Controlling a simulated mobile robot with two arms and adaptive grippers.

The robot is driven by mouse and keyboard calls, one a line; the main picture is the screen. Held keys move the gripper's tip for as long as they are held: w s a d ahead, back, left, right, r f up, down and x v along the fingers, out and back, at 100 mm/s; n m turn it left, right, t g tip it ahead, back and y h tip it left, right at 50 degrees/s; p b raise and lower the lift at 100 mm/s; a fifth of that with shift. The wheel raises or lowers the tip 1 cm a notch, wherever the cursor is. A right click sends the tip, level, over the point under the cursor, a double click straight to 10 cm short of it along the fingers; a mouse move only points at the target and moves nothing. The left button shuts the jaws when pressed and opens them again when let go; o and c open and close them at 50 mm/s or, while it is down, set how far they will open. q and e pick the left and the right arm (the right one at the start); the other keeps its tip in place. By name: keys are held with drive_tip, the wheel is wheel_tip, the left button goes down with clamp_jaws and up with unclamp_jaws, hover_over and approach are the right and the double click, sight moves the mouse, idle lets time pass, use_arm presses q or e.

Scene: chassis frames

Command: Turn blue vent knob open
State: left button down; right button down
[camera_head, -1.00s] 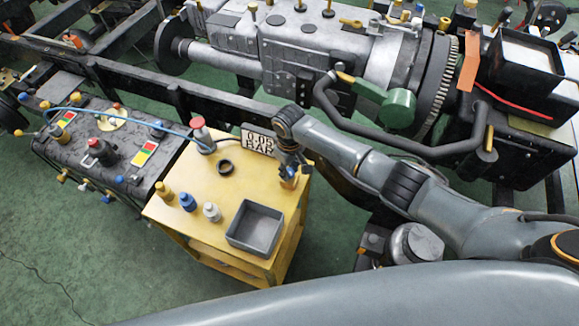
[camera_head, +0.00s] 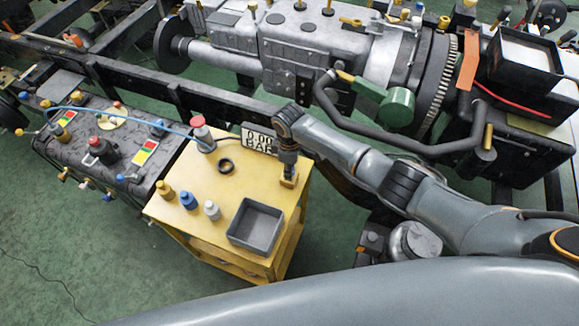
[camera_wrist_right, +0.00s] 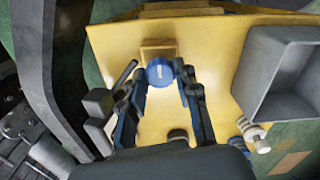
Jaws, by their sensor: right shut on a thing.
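The blue vent knob (camera_wrist_right: 160,72) with a white mark sits by a small yellow block on the yellow cart top (camera_wrist_right: 215,75), in the right wrist view. My right gripper (camera_wrist_right: 162,76) has its two fingers on either side of the knob and is shut on it. In the head view my right gripper (camera_head: 288,168) is over the cart's right rear corner and hides the knob. The display (camera_head: 258,140) beside it reads 0.00 BAR. My left gripper is not in view.
A grey tray (camera_head: 232,238) stands at the cart's front right. Yellow, blue and white fittings (camera_head: 188,200) stand along its left. The chassis rail (camera_head: 170,85) runs behind the cart.

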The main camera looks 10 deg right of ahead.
idle(0.4)
drive_tip(key=c, duration=1)
unclamp_jaws()
wheel_tip(320, 180, up, 12)
